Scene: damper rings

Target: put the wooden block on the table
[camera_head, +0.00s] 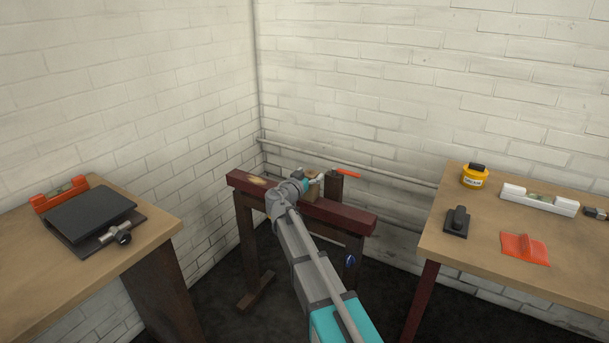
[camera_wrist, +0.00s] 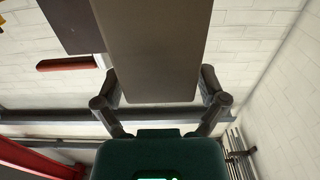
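The wooden block (camera_wrist: 152,45) fills the upper middle of the wrist view as a brown-grey slab, with one finger of my gripper (camera_wrist: 159,82) against each long side. In the head view a small tan part of the block (camera_head: 314,189) shows at the end of my gripper (camera_head: 305,185), above the dark red beam of a trestle. Whether the block touches the beam cannot be told. My arm hides part of the trestle. A wooden table (camera_head: 455,240) stands at the right and another wooden table (camera_head: 45,290) at the left.
The trestle's red beam (camera_head: 345,216) and an orange-red handle (camera_head: 348,173) by a dark post are close to my gripper. The right table holds a yellow pot (camera_head: 474,178), a white level (camera_head: 540,200), a black tool (camera_head: 457,221) and an orange piece (camera_head: 524,248). Pipes run along the wall.

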